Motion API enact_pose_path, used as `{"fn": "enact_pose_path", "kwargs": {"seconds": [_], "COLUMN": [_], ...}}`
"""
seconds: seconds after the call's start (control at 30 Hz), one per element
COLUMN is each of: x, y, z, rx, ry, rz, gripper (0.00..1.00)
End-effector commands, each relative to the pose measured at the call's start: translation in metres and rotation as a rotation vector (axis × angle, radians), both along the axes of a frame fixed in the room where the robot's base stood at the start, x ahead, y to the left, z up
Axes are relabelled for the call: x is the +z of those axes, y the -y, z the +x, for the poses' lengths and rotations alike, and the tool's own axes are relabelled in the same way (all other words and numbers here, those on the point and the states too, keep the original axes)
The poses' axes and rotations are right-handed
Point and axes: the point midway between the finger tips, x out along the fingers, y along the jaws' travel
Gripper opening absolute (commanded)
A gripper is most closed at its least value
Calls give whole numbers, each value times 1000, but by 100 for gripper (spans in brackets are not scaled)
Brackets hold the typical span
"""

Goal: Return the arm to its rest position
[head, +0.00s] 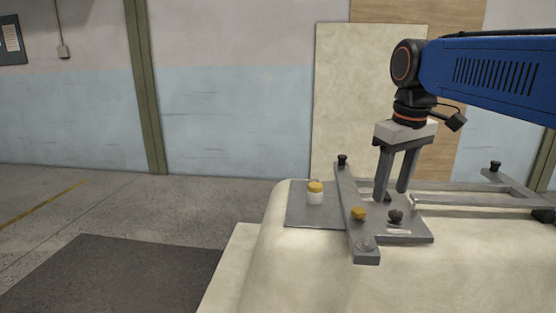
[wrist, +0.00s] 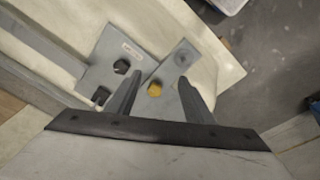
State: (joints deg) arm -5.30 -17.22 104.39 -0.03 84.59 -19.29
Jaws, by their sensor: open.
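My gripper (head: 392,196) points down at the end of my blue arm (head: 490,72), over the grey fixture plate on the tub shell. Its two fingers are apart with nothing between them that I can make out. I cannot tell whether the fingertips touch the fixture.
Dark knobs (head: 395,216) and grey rails (head: 470,200) lie close to the fingers. The cream tub shell (head: 330,275) fills the front. Floor at left is open.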

Motion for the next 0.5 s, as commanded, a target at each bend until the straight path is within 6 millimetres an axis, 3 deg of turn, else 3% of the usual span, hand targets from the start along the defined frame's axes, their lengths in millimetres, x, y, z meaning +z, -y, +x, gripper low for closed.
{"fn": "enact_pose_path", "kwargs": {"seconds": [0.03, 0.5], "x": [-12, -140], "y": [4, 28], "z": [-15, -123], "rx": [-27, -284], "ry": [17, 180], "rz": [4, 63], "gripper": [47, 47]}}
